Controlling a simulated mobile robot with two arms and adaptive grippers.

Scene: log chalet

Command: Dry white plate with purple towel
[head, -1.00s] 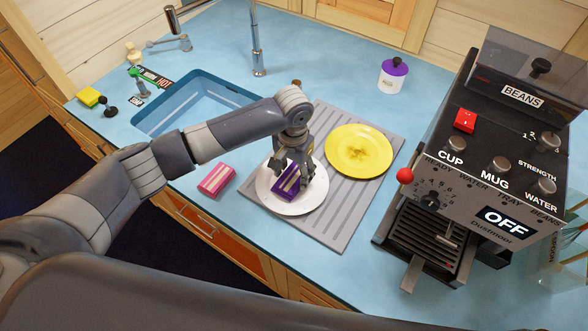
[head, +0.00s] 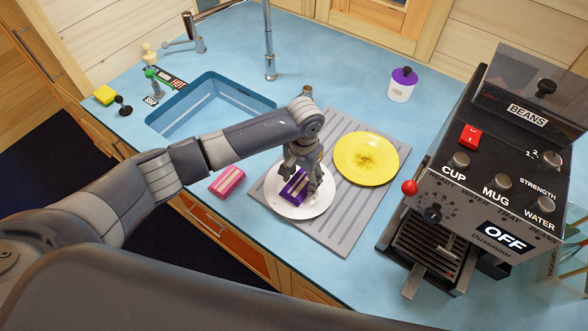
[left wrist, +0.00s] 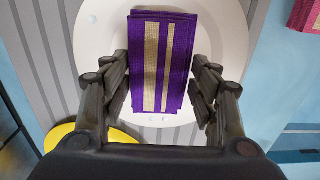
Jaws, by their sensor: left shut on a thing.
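The white plate (head: 312,211) lies on a grey ridged drainboard (head: 343,233). The purple towel (head: 292,190), folded with gold stripes, is on or just above its middle. My left gripper (head: 301,183) points down over the plate, shut on the towel. In the left wrist view the fingers (left wrist: 163,95) stand on both sides of the towel (left wrist: 178,60), and the plate (left wrist: 105,35) shows small glossy spots, perhaps drops. Part of the plate is hidden under the towel and fingers. My right gripper is not in view.
A yellow plate (head: 367,160) lies close right of the white plate. A pink folded towel (head: 227,181) lies on the counter to the left. Behind are a sink (head: 200,105) and a lidded jar (head: 402,85). A coffee machine (head: 480,190) stands at right.

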